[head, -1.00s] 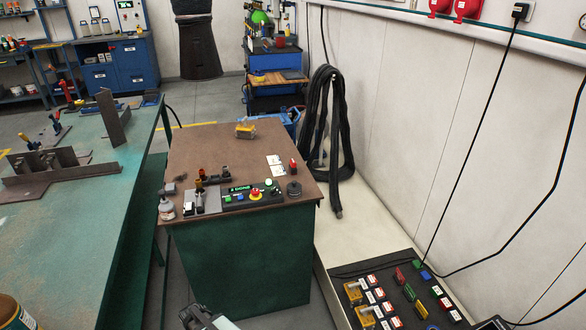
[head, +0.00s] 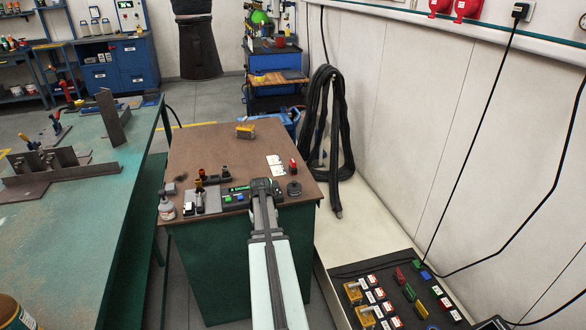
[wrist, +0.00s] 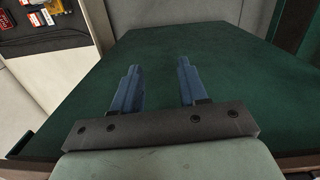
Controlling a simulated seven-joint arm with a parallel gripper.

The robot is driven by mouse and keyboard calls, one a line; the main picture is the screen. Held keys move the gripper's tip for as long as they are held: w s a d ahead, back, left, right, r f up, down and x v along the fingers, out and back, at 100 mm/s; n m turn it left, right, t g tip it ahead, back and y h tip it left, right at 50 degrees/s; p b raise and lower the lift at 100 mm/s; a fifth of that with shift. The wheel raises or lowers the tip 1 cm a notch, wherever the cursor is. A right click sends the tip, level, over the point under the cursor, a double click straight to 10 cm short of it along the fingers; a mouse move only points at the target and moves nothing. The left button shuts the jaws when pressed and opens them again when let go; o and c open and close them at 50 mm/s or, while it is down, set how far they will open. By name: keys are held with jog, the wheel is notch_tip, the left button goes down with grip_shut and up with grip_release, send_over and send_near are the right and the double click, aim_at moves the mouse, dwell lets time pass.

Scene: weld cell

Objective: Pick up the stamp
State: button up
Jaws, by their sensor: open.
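I cannot tell for sure which small item is the stamp. On the brown bench top (head: 205,150), one candidate is the small upright piece with an amber top (head: 200,183) at the left. Another is the small red-topped piece (head: 293,166) beside white cards. My arm reaches from below to the bench's front edge in the head view, and its end covers the right part of the control panel (head: 235,196). In the wrist view my gripper (wrist: 158,66) is open, its two blue fingers apart with nothing between them, over the green bench front (wrist: 225,75).
A dark round piece (head: 293,188) lies right of my arm. A yellow item (head: 245,131) sits at the back. The bench's middle is clear. A dark labelled tray (head: 400,297) stands at lower right.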

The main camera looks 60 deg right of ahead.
jog(key=shift+m+t+h, duration=0.3)
jog(key=shift+m+h, duration=0.1)
jog(key=shift+m, duration=0.2)
jog(key=s+d+r, duration=0.1)
jog(key=d+r, duration=0.1)
jog(key=d, duration=0.1)
jog(key=s+d+r, duration=0.2)
jog(key=d+r, duration=0.1)
jog(key=s+d+r, duration=0.1)
jog(key=d+r, duration=0.2)
jog(key=shift+s+d+r, duration=0.2)
jog(key=shift+s+d, duration=0.15)
jog(key=shift+s, duration=0.05)
notch_tip(320, 180, up, 14)
jog(key=t+h, duration=0.3)
send_over(293, 161)
jog(key=s+a, duration=0.3)
jog(key=x, duration=1.3)
jog(key=shift+w+f, duration=0.2)
jog(key=shift+f, duration=0.15)
jog(key=shift+c, duration=0.3)
jog(key=c, duration=0.7)
notch_tip(293, 161, up, 10)
jog(key=shift+r, duration=0.1)
